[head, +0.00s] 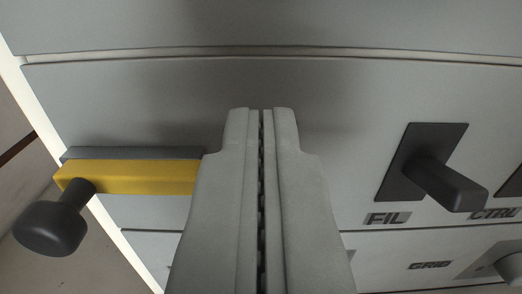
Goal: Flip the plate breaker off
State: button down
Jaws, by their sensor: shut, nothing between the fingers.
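My gripper (261,112) is in the middle of the view with its two fingers shut together and nothing between them. Its tips point at a blank part of the grey panel (150,95). A dark breaker lever (445,184) on a dark plate, labelled FIL (387,218), is to the right of my gripper, clear of the fingers. No breaker labelled plate can be made out in this view.
A yellow bar (130,177) with a black knob (50,228) sticks out at the left edge of the rack, close beside my fingers. A CTRL label (493,213) and the edge of another dark plate are at the right. A lower panel carries a GRID label (430,265) and a light knob (510,268).

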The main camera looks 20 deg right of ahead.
jog(key=shift+s+f, duration=0.15)
jog(key=shift+f, duration=0.3)
